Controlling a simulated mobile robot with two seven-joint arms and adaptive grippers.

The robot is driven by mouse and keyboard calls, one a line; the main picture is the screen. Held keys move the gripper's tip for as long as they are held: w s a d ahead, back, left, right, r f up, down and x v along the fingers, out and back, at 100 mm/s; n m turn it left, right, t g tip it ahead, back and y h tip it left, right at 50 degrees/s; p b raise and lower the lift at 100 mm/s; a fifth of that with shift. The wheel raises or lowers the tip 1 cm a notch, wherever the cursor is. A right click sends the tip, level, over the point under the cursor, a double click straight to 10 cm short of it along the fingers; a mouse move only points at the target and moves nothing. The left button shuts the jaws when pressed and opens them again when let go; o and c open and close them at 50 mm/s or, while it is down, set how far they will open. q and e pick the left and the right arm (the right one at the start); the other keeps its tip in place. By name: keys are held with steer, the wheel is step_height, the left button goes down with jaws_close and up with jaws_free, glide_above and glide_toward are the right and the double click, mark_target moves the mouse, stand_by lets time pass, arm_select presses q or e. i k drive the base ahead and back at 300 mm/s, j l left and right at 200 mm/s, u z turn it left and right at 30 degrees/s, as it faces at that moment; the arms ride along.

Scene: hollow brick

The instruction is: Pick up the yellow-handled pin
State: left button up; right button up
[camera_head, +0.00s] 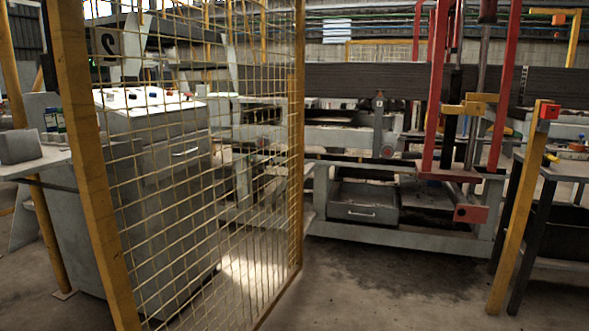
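A small yellow piece (551,158) shows at the left end of the table (568,170) at the far right, just beside a yellow post. It may be the handle of the yellow-handled pin, but it is too small to tell. No pin shaft can be made out. Neither of my grippers is in view.
A yellow mesh fence (200,180) stands close on the left, with a grey control cabinet (160,200) behind it. A yellow post (518,215) stands in front of the right table. A machine with red uprights (437,90) stands behind. The floor (380,285) between fence and post is clear.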

mark_target(549, 157)
steer(key=j+z, duration=0.15)
steer(key=z, duration=0.25)
steer(key=j+z, duration=0.15)
steer(key=z, duration=0.2)
steer(key=j+z, duration=0.15)
steer(key=z, duration=0.25)
steer(key=k+j, duration=0.1)
steer(key=j, duration=1.25)
steer(key=k+j, duration=0.15)
steer(key=j, duration=0.5)
steer(key=k+j, duration=0.1)
steer(key=j, duration=0.55)
steer(key=k+j, duration=0.1)
steer(key=j, duration=0.55)
steer(key=l, duration=0.6)
steer(key=k+l, duration=0.15)
steer(key=l, duration=0.5)
steer(key=i+l, duration=0.1)
steer(key=l, duration=0.3)
steer(key=i+l+z, duration=0.1)
steer(key=l, duration=0.25)
steer(key=i+l, duration=0.1)
steer(key=l, duration=0.3)
steer(key=i+l+z, duration=0.15)
steer(key=i+l, duration=0.3)
steer(key=i+l+z, duration=0.1)
steer(key=i+l, duration=0.25)
steer(key=i, duration=0.3)
